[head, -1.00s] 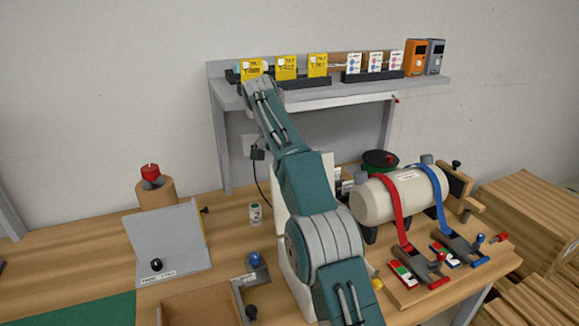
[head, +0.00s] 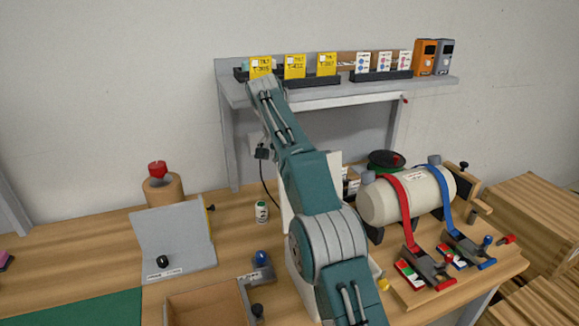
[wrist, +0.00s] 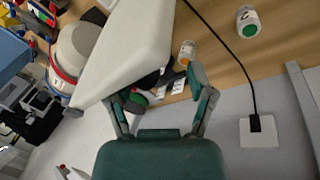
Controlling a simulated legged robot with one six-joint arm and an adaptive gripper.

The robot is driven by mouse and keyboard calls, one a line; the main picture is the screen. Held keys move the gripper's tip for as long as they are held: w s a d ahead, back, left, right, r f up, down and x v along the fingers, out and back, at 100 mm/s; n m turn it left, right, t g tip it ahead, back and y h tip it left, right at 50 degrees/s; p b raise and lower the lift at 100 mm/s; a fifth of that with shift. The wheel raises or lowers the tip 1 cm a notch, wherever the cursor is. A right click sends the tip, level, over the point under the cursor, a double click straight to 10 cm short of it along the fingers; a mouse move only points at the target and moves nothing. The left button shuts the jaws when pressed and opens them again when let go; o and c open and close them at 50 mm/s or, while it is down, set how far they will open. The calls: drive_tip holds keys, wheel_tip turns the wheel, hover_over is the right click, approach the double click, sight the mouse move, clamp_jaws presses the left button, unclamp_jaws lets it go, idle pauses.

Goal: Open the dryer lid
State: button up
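I cannot tell for sure which part is the dryer lid. A tall white body (head: 335,165) stands mostly hidden behind my arm in the head view. In the wrist view a large smooth white piece (wrist: 130,45), perhaps the same body, fills the upper middle, close to the fingers. The head view does not clearly show the gripper.
The cream tank (head: 383,204) with red and blue straps stands to the right. A grey shelf (head: 350,97) with cards runs along the wall. A small bottle (head: 261,211) and a grey angled panel (head: 175,240) are left of my arm. A cord (wrist: 237,62) runs to a wall plug.

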drive_tip(key=shift+d+r, duration=0.1)
drive_tip(key=shift+d, duration=0.1)
drive_tip(key=shift+s, duration=0.15)
